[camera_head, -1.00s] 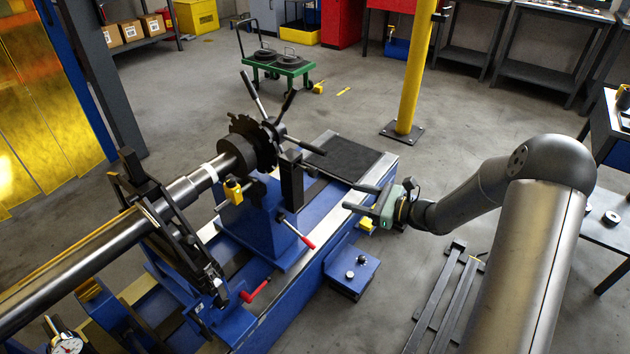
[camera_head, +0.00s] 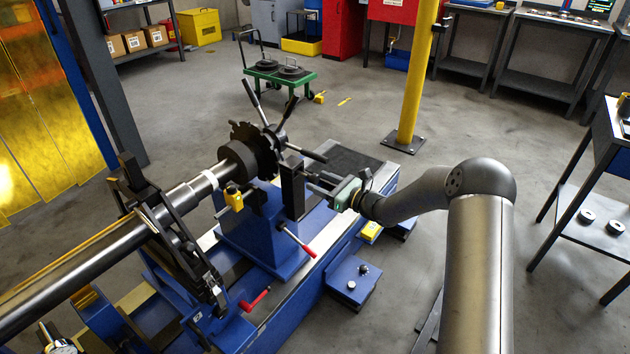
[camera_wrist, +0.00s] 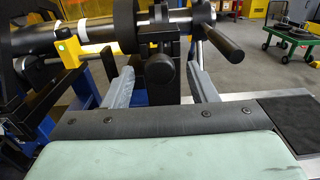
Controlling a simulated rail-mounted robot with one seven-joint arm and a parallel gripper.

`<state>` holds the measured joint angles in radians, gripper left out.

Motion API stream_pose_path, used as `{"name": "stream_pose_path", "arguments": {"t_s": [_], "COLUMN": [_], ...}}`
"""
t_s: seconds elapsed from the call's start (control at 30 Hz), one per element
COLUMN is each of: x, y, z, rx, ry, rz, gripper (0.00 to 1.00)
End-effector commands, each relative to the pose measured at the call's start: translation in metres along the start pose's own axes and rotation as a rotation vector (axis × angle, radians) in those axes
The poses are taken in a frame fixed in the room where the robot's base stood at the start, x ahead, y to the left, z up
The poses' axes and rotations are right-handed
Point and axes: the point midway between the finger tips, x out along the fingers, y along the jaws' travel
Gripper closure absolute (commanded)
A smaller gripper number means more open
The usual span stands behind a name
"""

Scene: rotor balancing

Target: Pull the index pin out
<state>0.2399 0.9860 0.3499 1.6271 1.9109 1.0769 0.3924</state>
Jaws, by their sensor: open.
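The index pin (camera_wrist: 161,62) shows in the wrist view as a round black knob on the near face of a black upright block (camera_head: 292,186). The block stands on the blue pedestal beside the notched black disc (camera_head: 262,152) on the rotor shaft. My gripper (camera_wrist: 163,84) is open, its two grey fingers on the left and right of the knob and apart from it in the picture. In the head view my gripper (camera_head: 314,189) is at the right side of the block. The pin is not clearly visible there, and its inner end is hidden.
A black handle (camera_wrist: 222,42) sticks out to the right of the knob. A yellow piece (camera_head: 233,196) is left of the block. A red-handled lever (camera_head: 300,243) lies below. A green cart (camera_head: 280,76) stands behind on open floor.

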Motion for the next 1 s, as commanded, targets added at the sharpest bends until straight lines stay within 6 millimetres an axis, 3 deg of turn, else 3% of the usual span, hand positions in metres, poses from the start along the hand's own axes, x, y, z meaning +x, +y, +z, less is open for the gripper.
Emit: {"name": "stream_pose_path", "arguments": {"t_s": [0.2,0.53,0.57,0.73,1.0], "x": [0.023,0.026,0.026,0.026,0.009], "y": [0.0,0.0,0.0,0.0,-0.001], "z": [-0.001,0.0,0.0,0.0,0.0], "rx": [0.0,0.001,0.0,0.0,0.0], "ry": [0.0,0.001,0.001,0.001,0.001], "rz": [0.0,0.0,0.0,0.0,-0.001], "gripper": [0.48,0.48,0.53,1.0,1.0]}}
